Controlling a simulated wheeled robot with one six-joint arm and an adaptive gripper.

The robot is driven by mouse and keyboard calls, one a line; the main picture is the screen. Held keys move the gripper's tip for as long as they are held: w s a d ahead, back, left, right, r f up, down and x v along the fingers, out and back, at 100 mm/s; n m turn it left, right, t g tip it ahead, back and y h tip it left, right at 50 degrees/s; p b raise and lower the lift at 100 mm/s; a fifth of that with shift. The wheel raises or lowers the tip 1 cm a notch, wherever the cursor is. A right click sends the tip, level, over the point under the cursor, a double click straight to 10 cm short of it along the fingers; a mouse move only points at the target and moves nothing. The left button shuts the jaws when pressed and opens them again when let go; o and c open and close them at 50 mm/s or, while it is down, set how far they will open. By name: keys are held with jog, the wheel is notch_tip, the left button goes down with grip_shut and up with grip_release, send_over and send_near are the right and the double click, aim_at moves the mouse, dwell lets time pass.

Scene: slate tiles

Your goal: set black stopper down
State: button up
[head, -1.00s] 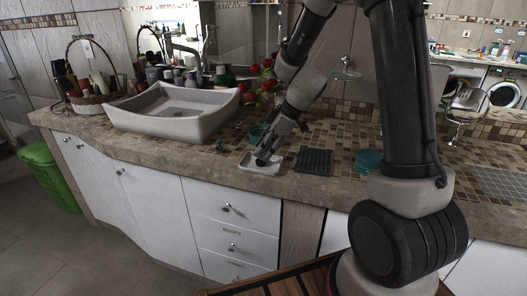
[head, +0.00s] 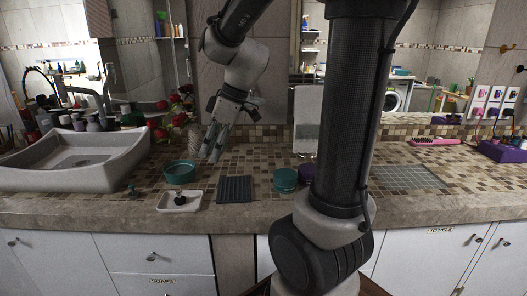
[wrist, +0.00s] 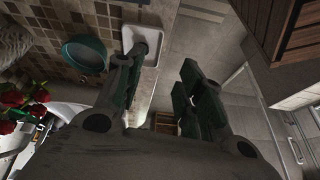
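The black stopper (head: 180,199) sits in the small white dish (head: 168,208) near the counter's front edge. In the wrist view the white dish (wrist: 153,32) is at the top, and the stopper (wrist: 141,47) shows partly behind a finger. My gripper (head: 211,155) is above the counter, up and to the right of the dish in the head view, apart from it. Its fingers are spread with nothing between them; they also show apart in the wrist view (wrist: 160,68).
A teal bowl (head: 180,174) stands just behind the dish, and a dark ribbed mat (head: 235,190) lies right of it. A teal round container (head: 286,181) is farther right. The basin (head: 65,165) fills the left.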

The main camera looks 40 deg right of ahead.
jog(key=s+d+r+m+h, duration=0.1)
jog(key=s+d+m+h, duration=0.1)
jog(key=s+m, duration=0.3)
jog(key=s+d+r+m+t+h, duration=0.1)
jog(key=s+d+m, duration=0.3)
jog(key=s, duration=0.7)
jog(key=shift+s+d+r+m+t+h, duration=0.15)
jog(key=shift+d+r+m+t+h, duration=0.15)
jog(key=shift+d+r+m+h, duration=0.25)
